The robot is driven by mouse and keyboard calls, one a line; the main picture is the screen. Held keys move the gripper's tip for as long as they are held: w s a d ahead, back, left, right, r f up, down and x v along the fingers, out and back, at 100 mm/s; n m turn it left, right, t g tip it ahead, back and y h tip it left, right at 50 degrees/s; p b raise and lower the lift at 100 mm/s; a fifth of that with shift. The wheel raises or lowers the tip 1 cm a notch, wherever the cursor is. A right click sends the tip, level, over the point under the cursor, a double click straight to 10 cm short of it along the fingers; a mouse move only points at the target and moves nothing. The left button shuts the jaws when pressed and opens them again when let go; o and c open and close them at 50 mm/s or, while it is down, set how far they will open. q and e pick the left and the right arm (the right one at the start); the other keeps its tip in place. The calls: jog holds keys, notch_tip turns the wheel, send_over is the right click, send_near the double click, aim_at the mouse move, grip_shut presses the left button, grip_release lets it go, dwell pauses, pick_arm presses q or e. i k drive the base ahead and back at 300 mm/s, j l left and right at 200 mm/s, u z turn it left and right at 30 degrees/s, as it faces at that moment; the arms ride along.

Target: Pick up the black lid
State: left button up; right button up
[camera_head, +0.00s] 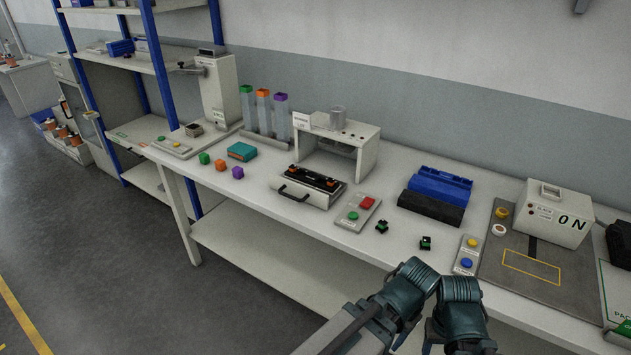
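A flat black piece (432,207) lies on the worktable against the front of a blue box (440,184), right of the middle. It is the nearest match to a black lid, but I cannot tell for sure that it is one. Another black object (620,241) is cut off by the right edge of the picture.
A panel with red and green buttons (358,211) and small green-black connectors (425,243) lie left of and in front of the black piece. A white device with a black top (312,183) stands further left. A grey station (553,212) stands at right.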

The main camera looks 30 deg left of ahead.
aim_at(430, 208)
jog(key=z, duration=0.5)
jog(key=j+z, duration=0.55)
jog(key=z, duration=0.15)
jog(key=j+z, duration=0.35)
jog(key=k+j+z, duration=0.1)
jog(key=j, duration=0.3)
jog(key=k+j, duration=0.2)
jog(key=j, duration=0.25)
jog(key=k+j+z, duration=0.15)
jog(key=j, duration=0.25)
